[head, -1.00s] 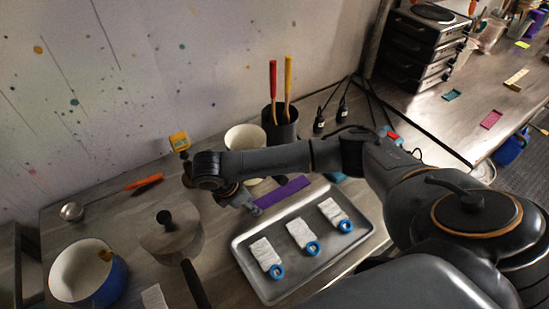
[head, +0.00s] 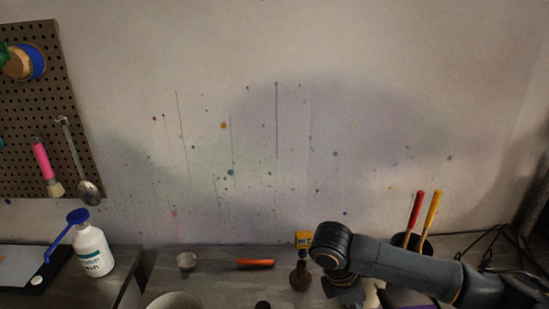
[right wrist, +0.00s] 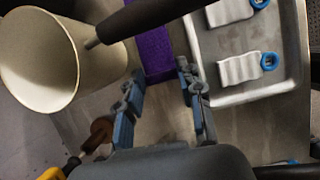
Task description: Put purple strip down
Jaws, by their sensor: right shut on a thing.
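The purple strip (right wrist: 151,52) extends away from between the fingers of my right gripper (right wrist: 160,78) in the right wrist view. Those fingers are shut on its near end. A dark rod crosses in front of the strip's far part. In the head view a small bit of purple (head: 414,307) shows at the bottom edge, under my right arm. My right gripper (head: 345,291) is low over the bench there, its fingertips largely cut off by the frame. My left gripper is in neither view.
A cream cup (right wrist: 40,58) stands left of the strip. A metal tray (right wrist: 232,109) with white swatches and blue rings lies to the right. A white bottle (head: 92,252) stands far left.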

